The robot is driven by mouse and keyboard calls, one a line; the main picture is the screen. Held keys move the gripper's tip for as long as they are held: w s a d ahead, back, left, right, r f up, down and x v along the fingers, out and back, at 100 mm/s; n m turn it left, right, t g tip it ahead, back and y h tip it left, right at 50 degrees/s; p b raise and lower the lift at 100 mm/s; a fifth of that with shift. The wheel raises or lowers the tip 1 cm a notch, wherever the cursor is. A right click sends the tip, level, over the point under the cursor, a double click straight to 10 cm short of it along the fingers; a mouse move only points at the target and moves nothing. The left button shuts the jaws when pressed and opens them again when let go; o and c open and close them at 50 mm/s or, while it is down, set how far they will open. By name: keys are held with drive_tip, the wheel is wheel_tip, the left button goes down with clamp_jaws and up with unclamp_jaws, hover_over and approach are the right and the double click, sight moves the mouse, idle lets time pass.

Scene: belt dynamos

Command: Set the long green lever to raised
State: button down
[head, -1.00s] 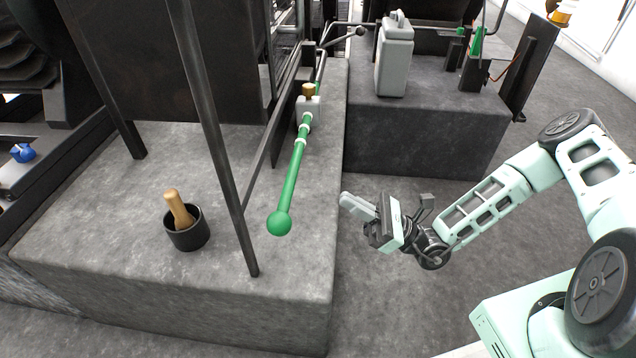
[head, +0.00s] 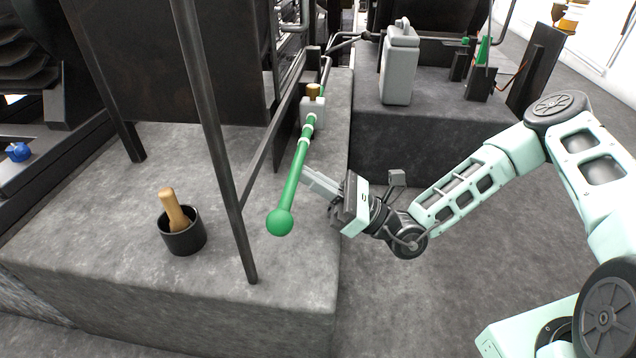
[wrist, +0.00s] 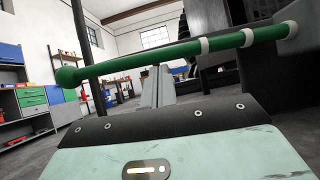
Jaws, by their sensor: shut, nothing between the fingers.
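The long green lever (head: 292,181) is a green rod with a round green ball at its near end and pale rings toward its grey mount (head: 313,108). In the head view it extends from the mount toward me over the stone block. In the wrist view the lever (wrist: 150,58) crosses the upper part of the picture, ball at left, above the fingers. My gripper (head: 308,178) is shut and empty, its fingertips close to the right side of the rod. The wrist view shows the fingers (wrist: 157,82) together below the rod. I cannot tell whether they touch it.
A black mortar with a wooden pestle (head: 183,232) stands on the block at left. A dark upright post (head: 215,130) stands left of the lever. A grey canister (head: 399,65) is on the farther block.

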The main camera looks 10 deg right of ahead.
drive_tip(key=shift+r, duration=0.1)
wheel_tip(320, 180, up, 14)
drive_tip(key=w+m+t+h+p, duration=0.2)
drive_tip(key=m+p, duration=0.7)
drive_tip(key=p, duration=1.8)
drive_tip(key=shift+d+t+h, duration=0.4)
drive_tip(key=shift+t+h, duration=0.6)
drive_tip(key=shift+t, duration=0.8)
drive_tip(key=shift+r, duration=0.15)
drive_tip(key=p+v, duration=0.1)
drive_tip(key=v, duration=1.7)
drive_tip(key=shift+f+g, duration=0.3)
drive_tip(key=shift+f, duration=0.15)
drive_tip(key=shift+s+a+n, duration=0.1)
drive_tip(key=shift+a+n, duration=0.05)
drive_tip(key=shift+n, duration=0.15)
